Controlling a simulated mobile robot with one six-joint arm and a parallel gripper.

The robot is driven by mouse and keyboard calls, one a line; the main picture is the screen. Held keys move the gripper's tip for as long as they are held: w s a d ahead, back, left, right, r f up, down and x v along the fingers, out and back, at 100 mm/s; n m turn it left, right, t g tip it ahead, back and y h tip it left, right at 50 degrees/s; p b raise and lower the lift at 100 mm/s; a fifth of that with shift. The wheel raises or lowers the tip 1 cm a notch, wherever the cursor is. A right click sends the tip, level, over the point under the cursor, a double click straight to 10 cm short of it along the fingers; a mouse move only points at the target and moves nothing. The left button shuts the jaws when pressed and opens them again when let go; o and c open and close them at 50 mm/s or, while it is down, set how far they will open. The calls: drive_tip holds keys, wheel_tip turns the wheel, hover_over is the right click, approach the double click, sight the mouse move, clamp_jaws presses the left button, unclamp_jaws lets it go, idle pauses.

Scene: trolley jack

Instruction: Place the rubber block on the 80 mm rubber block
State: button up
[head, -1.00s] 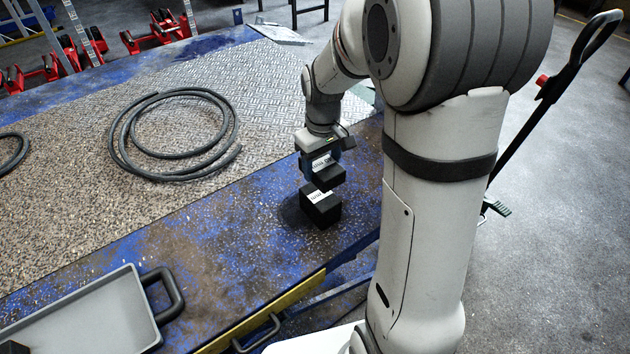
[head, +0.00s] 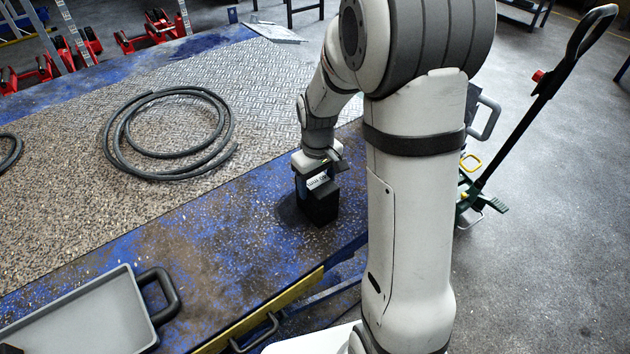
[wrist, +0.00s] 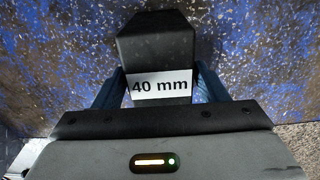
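The black rubber block (wrist: 155,45), with a white "40 mm" label, sits between the two blue fingers of my gripper (wrist: 158,82) in the wrist view. The fingers appear pressed against its sides. In the head view the held block (head: 326,187) is upright and directly above the black 80 mm rubber block (head: 321,212) on the bench. I see no gap between the two, but contact is hard to confirm. The lower block's label is hidden. My gripper in the head view (head: 311,175) points down, partly hidden by the blocks.
The blue, worn bench top (head: 225,245) is clear around the blocks. A coiled black hose (head: 118,130) lies on the textured mat behind left. A grey tray (head: 85,315) with a black handle is at front left. A trolley jack handle (head: 545,90) stands on the right.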

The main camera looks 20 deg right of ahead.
sight(317, 181)
drive_tip(key=shift+o, duration=1.4)
drive_tip(key=shift+r, duration=0.1)
wheel_tip(317, 181, up, 11)
drive_tip(key=p, duration=0.2)
drive_tip(key=s+r+m+t, duration=0.1)
drive_tip(key=s+m, duration=0.1)
drive_tip(key=s, duration=0.6)
drive_tip(key=s+r+m+t, duration=0.1)
drive_tip(key=s+r+m, duration=0.1)
drive_tip(key=s, duration=0.7)
drive_tip(key=shift+s+r, duration=0.2)
drive_tip(key=shift+r, duration=0.05)
wheel_tip(317, 181, up, 6)
drive_tip(key=p, duration=0.5)
drive_tip(key=shift+r+t, duration=0.2)
drive_tip(key=shift+t, duration=0.1)
drive_tip(key=shift+s, duration=0.1)
